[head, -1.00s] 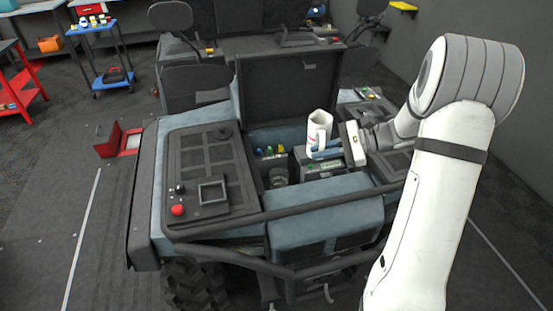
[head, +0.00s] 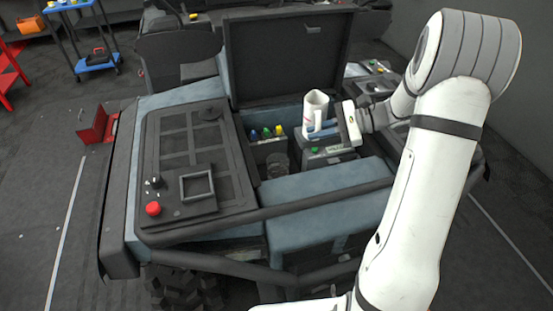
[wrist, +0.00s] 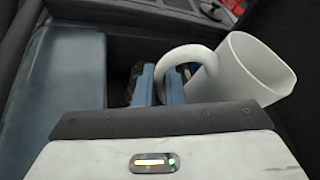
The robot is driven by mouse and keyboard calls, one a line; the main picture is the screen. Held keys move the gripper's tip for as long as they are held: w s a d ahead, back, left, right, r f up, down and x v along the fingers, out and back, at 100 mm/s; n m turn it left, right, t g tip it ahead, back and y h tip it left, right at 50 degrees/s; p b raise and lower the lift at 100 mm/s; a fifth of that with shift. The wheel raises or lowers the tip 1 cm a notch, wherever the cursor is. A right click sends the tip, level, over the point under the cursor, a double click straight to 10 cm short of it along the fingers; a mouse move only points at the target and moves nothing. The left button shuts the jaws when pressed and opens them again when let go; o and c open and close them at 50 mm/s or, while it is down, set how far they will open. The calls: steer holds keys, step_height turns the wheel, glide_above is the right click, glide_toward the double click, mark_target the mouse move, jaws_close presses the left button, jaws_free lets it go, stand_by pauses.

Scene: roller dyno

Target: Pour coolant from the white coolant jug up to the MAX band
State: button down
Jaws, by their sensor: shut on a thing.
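The white coolant jug (head: 314,108) is upright or nearly so above the right part of the vehicle's open bay. My gripper (head: 322,132) is to its right, with its blue fingers shut on the jug's handle. In the wrist view the jug (wrist: 240,72) is at the upper right, its open mouth visible, and the gripper (wrist: 160,88) has its fingers at the handle loop. A clear round container (head: 277,166) sits in the bay, lower and left of the jug. No MAX band can be made out, and the liquid inside the jug is hidden.
Small bottles with blue, green and yellow caps (head: 266,133) stand behind the clear container. A dark box (head: 326,153) lies below the jug. The raised black lid (head: 285,58) stands behind the bay. A dark bar (head: 300,205) crosses the front.

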stand_by(0.3)
steer(key=shift+s+a+t, duration=0.1)
steer(key=shift+t, duration=0.2)
steer(key=shift+s+a+f+h+b, duration=0.15)
steer(key=shift+a+h+b, duration=0.1)
steer(key=shift+h+b, duration=0.5)
steer(key=f+n+t+h, duration=0.1)
steer(key=h, duration=0.2)
steer(key=f+n+t+h, duration=0.1)
steer(key=h, duration=0.2)
steer(key=f+n+t+h+p, duration=0.1)
steer(key=f+h, duration=0.1)
steer(key=h, duration=0.2)
steer(key=shift+s+a+n, duration=0.2)
steer(key=shift+a+n, duration=0.1)
steer(key=shift+a, duration=0.05)
steer(key=shift+d+r+h+p, duration=0.1)
steer(key=shift+r+h+p, duration=0.3)
steer(key=shift+p, duration=1)
steer(key=shift+f+t+h+p, duration=0.25)
steer(key=shift+f+t+p, duration=0.1)
steer(key=shift+p, duration=0.1)
